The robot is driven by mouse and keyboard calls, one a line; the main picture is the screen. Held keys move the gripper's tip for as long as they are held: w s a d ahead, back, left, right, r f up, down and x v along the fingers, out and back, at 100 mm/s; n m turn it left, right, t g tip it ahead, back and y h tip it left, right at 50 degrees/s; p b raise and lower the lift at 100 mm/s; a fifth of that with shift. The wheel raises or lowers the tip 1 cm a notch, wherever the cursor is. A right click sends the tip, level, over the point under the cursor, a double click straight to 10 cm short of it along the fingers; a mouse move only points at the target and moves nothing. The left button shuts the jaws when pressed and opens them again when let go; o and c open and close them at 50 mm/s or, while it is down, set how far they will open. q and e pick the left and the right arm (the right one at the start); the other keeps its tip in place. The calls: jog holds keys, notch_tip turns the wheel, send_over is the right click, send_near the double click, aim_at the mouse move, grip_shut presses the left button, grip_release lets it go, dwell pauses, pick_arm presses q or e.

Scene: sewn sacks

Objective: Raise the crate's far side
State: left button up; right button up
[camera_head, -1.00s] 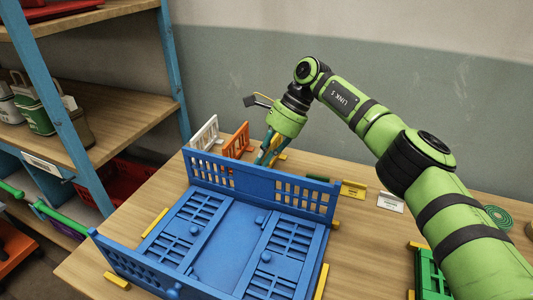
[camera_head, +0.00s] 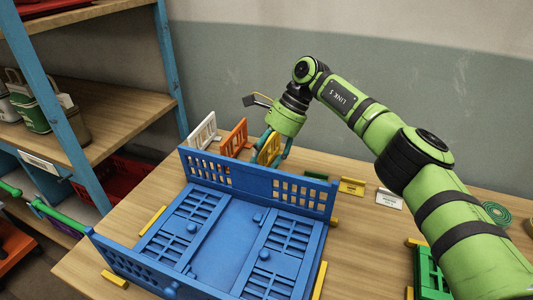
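The blue folding crate (camera_head: 222,245) sits on the wooden table. Its far side (camera_head: 235,184) stands up along the back edge, and its near side (camera_head: 130,272) also stands up. The left slotted panel (camera_head: 187,222) and the right slotted panel (camera_head: 285,250) lie folded flat inside. My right gripper (camera_head: 275,148) is just behind the far side, pointing down. Its fingers are spread and hold nothing; a yellow slotted panel shows between them. The far side partly hides the area below the fingers. My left gripper is not in view.
White (camera_head: 203,132) and orange (camera_head: 235,137) slotted panels stand behind the crate. A yellow sign (camera_head: 352,187) and a white label (camera_head: 389,199) stand to its right. A green crate (camera_head: 431,275) lies at right, partly behind my arm. Blue-posted shelving (camera_head: 80,120) stands at left.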

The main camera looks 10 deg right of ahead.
jog(key=shift+a+f, duration=0.2)
jog(key=shift+f, duration=0.55)
jog(key=shift+d+r, duration=0.1)
jog(key=v, duration=0.7)
jog(key=shift+w+a+r, duration=0.15)
jog(key=shift+a+r, duration=0.05)
jog(key=shift+r, duration=0.4)
